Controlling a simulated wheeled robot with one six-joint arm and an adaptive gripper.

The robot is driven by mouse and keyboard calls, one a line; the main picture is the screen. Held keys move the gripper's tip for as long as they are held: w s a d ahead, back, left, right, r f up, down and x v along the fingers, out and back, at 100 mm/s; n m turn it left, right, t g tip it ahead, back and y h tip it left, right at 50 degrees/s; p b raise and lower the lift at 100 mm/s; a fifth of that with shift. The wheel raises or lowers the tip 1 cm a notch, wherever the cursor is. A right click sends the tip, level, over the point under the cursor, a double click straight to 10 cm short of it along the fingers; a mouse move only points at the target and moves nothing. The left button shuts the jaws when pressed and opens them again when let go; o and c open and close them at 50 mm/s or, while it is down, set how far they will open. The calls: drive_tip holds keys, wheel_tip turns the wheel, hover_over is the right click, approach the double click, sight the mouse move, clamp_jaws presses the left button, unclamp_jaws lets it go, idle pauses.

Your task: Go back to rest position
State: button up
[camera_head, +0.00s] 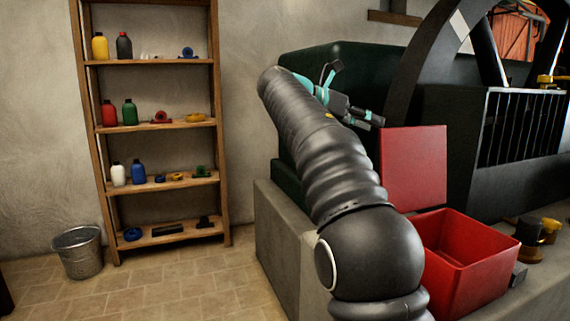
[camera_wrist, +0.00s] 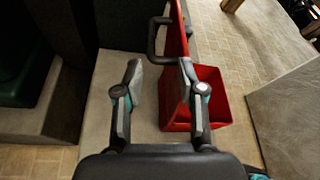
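My gripper (camera_wrist: 160,76) is open in the wrist view, with nothing between its two fingers. Below them shows the grey concrete ledge. In the head view my gripper (camera_head: 368,116) is raised at the end of my black arm, in front of the dark green machine and above and left of the red box. The red box (camera_head: 470,268) stands on the ledge with its lid (camera_head: 413,168) upright. It also shows in the wrist view (camera_wrist: 222,105), right of and below the fingers, and looks empty in the part I see. A dark handle (camera_wrist: 155,40) stands out from the lid.
A wooden shelf (camera_head: 221,120) with several bottles and small parts stands at the left wall. A metal bucket (camera_head: 78,252) is on the tiled floor. The green machine (camera_head: 310,55) and a black wheel (camera_head: 410,75) rise behind my arm. The floor before the shelf is clear.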

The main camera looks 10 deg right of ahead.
drive_tip(key=w+a+f+m+t+y, duration=0.25)
drive_tip(key=w+f+m, duration=0.3)
drive_tip(key=f, duration=0.55)
drive_tip(key=s+a+f+m+y, duration=0.4)
drive_tip(key=s+f+m, duration=0.1)
drive_tip(key=f, duration=0.3)
drive_tip(key=s+a+f+m+y, duration=0.2)
drive_tip(key=s+f+m, duration=0.2)
drive_tip(key=s, duration=0.7)
drive_tip(key=s+a+f+m+t+y, duration=0.1)
drive_tip(key=s+f+m+y, duration=0.2)
drive_tip(key=s+f, duration=0.3)
drive_tip(key=s+a+f+m+y, duration=0.2)
drive_tip(key=s+f+m, duration=0.2)
drive_tip(key=s, duration=1.3)
drive_tip(key=shift+a+f+m+t, duration=0.35)
drive_tip(key=shift+f+m, duration=0.05)
drive_tip(key=shift+m, duration=0.25)
drive_tip(key=shift+y, duration=0.25)
